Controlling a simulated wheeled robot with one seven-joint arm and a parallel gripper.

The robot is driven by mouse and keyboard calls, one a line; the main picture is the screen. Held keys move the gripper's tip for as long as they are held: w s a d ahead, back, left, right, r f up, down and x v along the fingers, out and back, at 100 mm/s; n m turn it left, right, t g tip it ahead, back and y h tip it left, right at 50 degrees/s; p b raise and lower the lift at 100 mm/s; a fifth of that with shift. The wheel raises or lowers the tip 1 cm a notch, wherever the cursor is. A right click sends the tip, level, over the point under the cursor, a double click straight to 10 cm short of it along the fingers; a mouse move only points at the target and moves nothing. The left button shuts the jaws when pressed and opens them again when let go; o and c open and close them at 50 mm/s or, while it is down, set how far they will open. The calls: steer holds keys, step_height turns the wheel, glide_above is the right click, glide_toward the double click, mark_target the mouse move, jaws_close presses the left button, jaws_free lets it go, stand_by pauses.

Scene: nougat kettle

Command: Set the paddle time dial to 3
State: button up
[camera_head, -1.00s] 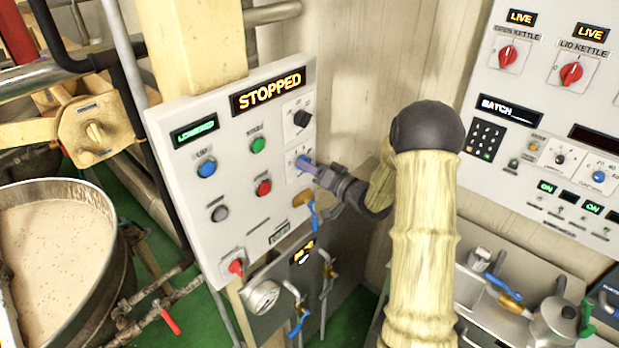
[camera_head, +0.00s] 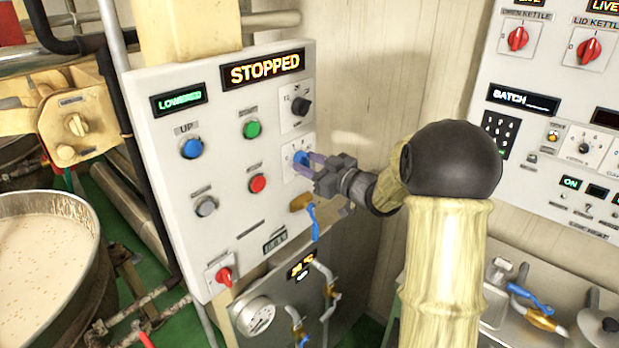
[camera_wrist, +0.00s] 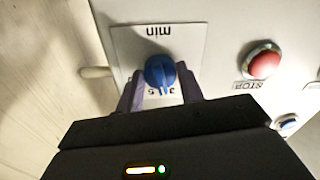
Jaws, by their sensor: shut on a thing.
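The paddle time dial (camera_head: 300,158) is a blue knob on a white plate at the right edge of the white control panel (camera_head: 232,222). In the wrist view the blue dial (camera_wrist: 160,72) sits between the purple-grey fingers, on a plate marked "min" that appears upside down. Numbers beside the knob, seemingly 3 and 5, are partly covered. My gripper (camera_head: 313,165) reaches the dial from the right, and it also shows in the wrist view (camera_wrist: 160,88). It is shut on the dial. The exact pointer setting is hard to read.
A "STOPPED" display (camera_head: 264,68) is at the panel's top. A black knob (camera_head: 301,106) is above the dial, and a red stop button (camera_head: 258,183) and green button (camera_head: 251,129) are to its left.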

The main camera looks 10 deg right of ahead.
steer(key=shift+n+b, duration=1.1)
steer(key=shift+n, duration=0.1)
steer(key=o, duration=1)
steer(key=shift+s, duration=0.1)
steer(key=b+v, duration=0.2)
steer(key=v, duration=1.5)
steer(key=shift+d+b, duration=0.1)
steer(key=shift+b, duration=0.25)
